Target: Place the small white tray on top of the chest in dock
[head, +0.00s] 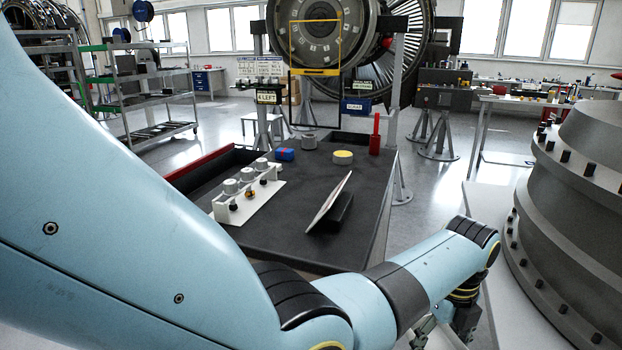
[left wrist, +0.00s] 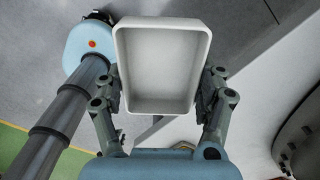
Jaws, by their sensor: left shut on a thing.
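The small white tray (left wrist: 162,25) is a shallow rectangular tray with a raised rim, seen from its open side in the left wrist view; it looks empty. My left gripper (left wrist: 162,82) has one finger at each long side of the tray and is shut on it. In the head view my left arm reaches across to the lower right, and its gripper (head: 443,325) is partly cut off at the bottom edge, beyond the dark worktop. I cannot tell the tray apart there. No chest or dock is clearly identifiable. My right gripper is not in view.
The dark worktop (head: 362,220) carries a white holder (head: 248,203) with cylinders, a leaning pale panel (head: 328,203), a yellow-topped disc (head: 343,157) and a red post (head: 375,134). A large grey bolted drum (head: 575,190) stands at right. Open floor lies behind.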

